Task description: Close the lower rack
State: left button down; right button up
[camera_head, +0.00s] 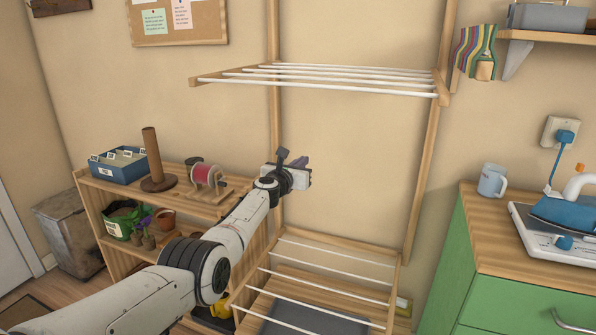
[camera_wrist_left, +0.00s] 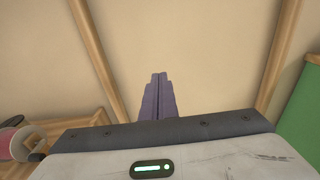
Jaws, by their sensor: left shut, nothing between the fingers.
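The lower rack (camera_head: 328,247) is a wooden frame with white rods. It is folded out from the wall frame, low in the head view. The upper rack (camera_head: 318,84) also sticks out from the same wooden wall frame (camera_head: 275,115), well above it. My left gripper (camera_head: 303,164) is in front of the wall, between the two racks and near the left upright, touching neither rack. Its purple fingers are together and empty, which the left wrist view shows against bare wall (camera_wrist_left: 157,95). My right gripper is not in view.
A wooden shelf (camera_head: 105,190) with a red spool (camera_head: 204,174) and a brown post (camera_head: 153,155) stands left, beside my arm. A green cabinet (camera_head: 510,255) with a mug (camera_head: 492,180) and an iron (camera_head: 565,214) stands right.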

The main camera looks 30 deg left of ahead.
pick_arm(q)
jog(key=s+d+f+p, duration=0.2)
jog(key=s+f+p, duration=0.2)
jog(key=s+p, duration=0.3)
jog(key=shift+s+f, duration=0.15)
jog(key=shift+s, duration=1.7)
